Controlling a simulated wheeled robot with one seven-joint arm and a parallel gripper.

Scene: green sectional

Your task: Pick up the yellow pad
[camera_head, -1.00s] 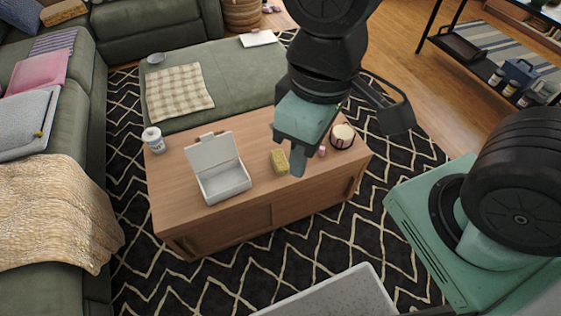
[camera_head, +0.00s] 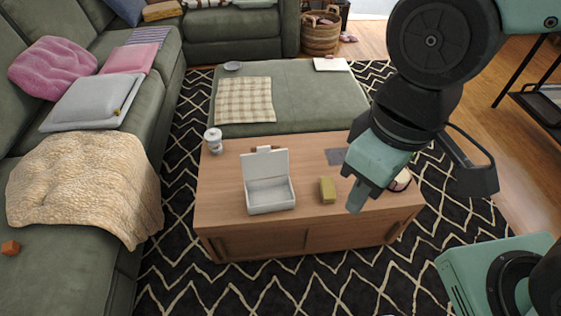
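A small yellow pad (camera_head: 327,190) lies on the wooden coffee table (camera_head: 225,203), just right of the open white box. My gripper (camera_head: 358,193) hangs above the table's right part, to the right of the pad and apart from it. One grey fingertip shows clearly below its green body; the other finger is hidden, so how far it is open does not show. I see nothing held in it.
An open white box (camera_head: 270,195) and a white jar (camera_head: 213,140) stand on the table. A round container (camera_head: 400,181) is partly behind my gripper. A dark flat item (camera_head: 336,156) lies near the table's back edge. A green ottoman (camera_head: 310,97) adjoins the table behind.

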